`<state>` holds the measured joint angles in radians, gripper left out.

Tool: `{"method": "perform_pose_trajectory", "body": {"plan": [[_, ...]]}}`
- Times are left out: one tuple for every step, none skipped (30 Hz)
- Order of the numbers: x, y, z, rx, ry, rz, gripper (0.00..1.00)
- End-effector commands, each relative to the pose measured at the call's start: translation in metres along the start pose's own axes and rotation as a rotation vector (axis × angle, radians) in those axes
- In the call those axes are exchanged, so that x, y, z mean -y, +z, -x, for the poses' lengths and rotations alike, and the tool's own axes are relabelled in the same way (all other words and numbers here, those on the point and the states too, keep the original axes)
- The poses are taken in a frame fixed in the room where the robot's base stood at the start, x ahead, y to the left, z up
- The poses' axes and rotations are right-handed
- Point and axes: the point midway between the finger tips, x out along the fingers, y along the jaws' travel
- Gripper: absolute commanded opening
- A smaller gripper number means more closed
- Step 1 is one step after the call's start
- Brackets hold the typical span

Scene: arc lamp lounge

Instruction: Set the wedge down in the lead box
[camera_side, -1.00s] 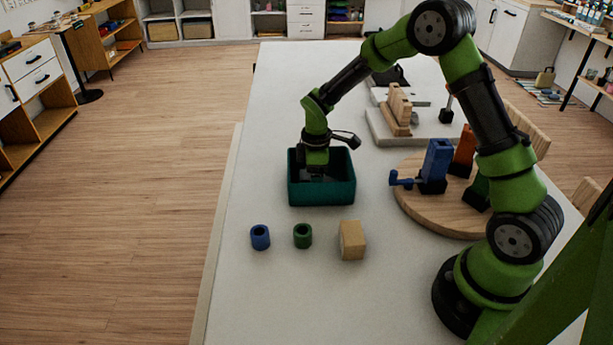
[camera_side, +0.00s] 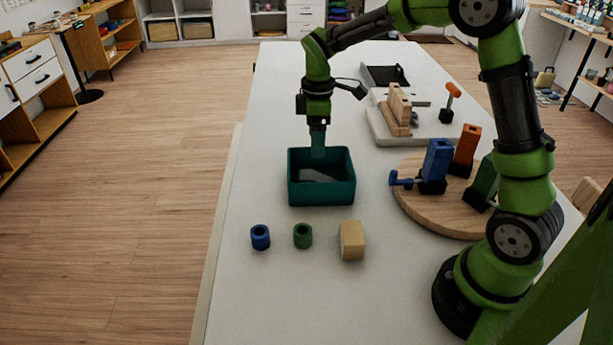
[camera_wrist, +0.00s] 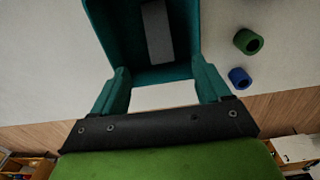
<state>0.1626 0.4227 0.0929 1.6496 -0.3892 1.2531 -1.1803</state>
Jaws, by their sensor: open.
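The teal open-topped box (camera_side: 322,193) stands on the table, and its near end fills the top of the wrist view (camera_wrist: 102,25). A grey block, which looks like the wedge (camera_wrist: 158,32), lies inside on the box floor. In the side view only a grey patch of it (camera_side: 314,175) shows past the front wall. My gripper (camera_side: 318,153) hangs pointing down over the box, its fingertips near the far rim's height. In the wrist view my gripper (camera_wrist: 161,78) has its teal fingers apart with nothing between them, clear of the grey block.
A blue ring (camera_side: 260,237), a green ring (camera_side: 303,236) and a tan wooden block (camera_side: 352,240) stand in front of the box. A round wooden board (camera_side: 413,208) with upright coloured blocks is to the right. A pale board (camera_side: 430,131) with wooden pieces lies behind.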

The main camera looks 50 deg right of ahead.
Motion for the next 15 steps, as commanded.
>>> {"method": "perform_pose_trajectory", "body": {"plan": [[0.004,0.001,0.008,-0.010,0.009,-0.017,0.77],[0.007,0.002,0.014,-0.020,0.017,-0.036,0.77],[0.013,0.003,0.023,-0.036,0.029,-0.069,0.77],[0.019,0.005,0.030,-0.053,0.038,-0.100,0.77],[0.026,0.007,0.039,-0.072,0.051,-0.136,0.77],[0.037,0.011,0.051,-0.102,0.065,-0.195,0.77],[0.045,0.015,0.059,-0.127,0.076,-0.240,0.77],[0.054,0.018,0.068,-0.156,0.084,-0.291,0.77],[0.067,0.024,0.078,-0.194,0.093,-0.356,0.77],[0.076,0.028,0.085,-0.224,0.099,-0.407,0.77],[0.086,0.033,0.091,-0.256,0.101,-0.458,0.77],[0.098,0.039,0.098,-0.298,0.103,-0.524,0.77],[0.107,0.044,0.103,-0.330,0.101,-0.575,0.77],[0.116,0.049,0.107,-0.364,0.098,-0.624,0.77],[0.128,0.055,0.111,-0.407,0.090,-0.690,0.77]]}}
